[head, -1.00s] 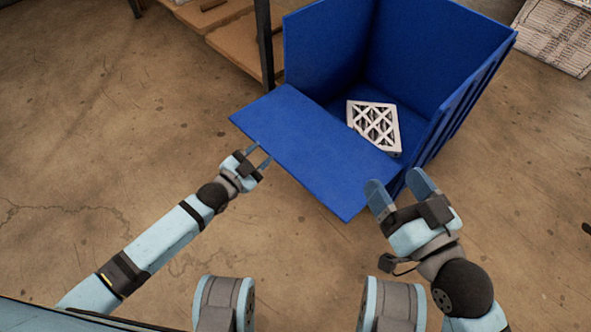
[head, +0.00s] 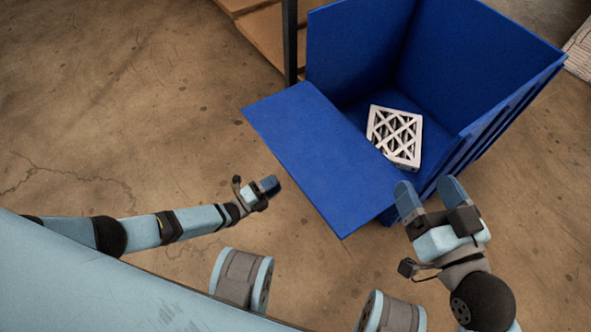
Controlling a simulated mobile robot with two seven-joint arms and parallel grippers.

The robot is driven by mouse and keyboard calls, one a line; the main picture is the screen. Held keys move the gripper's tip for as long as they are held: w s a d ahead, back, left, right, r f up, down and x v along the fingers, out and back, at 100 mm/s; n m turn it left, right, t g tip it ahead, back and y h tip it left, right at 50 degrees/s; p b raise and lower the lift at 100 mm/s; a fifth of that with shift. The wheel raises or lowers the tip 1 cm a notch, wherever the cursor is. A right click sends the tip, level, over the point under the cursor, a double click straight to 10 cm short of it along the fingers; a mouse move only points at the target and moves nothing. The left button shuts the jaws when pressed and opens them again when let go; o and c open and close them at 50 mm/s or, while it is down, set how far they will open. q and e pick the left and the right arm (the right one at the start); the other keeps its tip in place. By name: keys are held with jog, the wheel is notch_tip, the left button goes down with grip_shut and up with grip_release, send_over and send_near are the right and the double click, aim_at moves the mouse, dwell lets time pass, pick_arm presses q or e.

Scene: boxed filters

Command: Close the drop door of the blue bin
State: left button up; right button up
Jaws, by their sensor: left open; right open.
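The blue bin (head: 480,55) stands open in the upper right of the head view. Its drop door (head: 315,150) is folded down and sticks out toward me, roughly level. A white framed filter (head: 397,137) lies inside, near the door's inner edge. My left gripper (head: 268,187) is open and empty, left of the door and apart from it. My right gripper (head: 430,198) is open and empty, just right of the door's near right corner, in front of the bin's right side. Whether it touches the bin cannot be told.
A shelf with a dark post (head: 290,40) and brown boards (head: 255,30) stands close behind the bin's left side. A stack of pale filters (head: 580,48) is at the right edge. The concrete floor (head: 130,110) on the left is clear.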

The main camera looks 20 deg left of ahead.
aim_at(295, 170)
pick_arm(q)
jog(key=b+x, duration=0.1)
jog(key=x, duration=0.7)
jog(key=shift+w+d+b, duration=0.2)
jog(key=shift+w+b, duration=0.05)
jog(key=shift+b, duration=0.15)
pick_arm(e)
notch_tip(295, 170, down, 3)
jog(key=shift+r+g, duration=0.1)
jog(key=shift+g, duration=0.5)
pick_arm(q)
grip_shut()
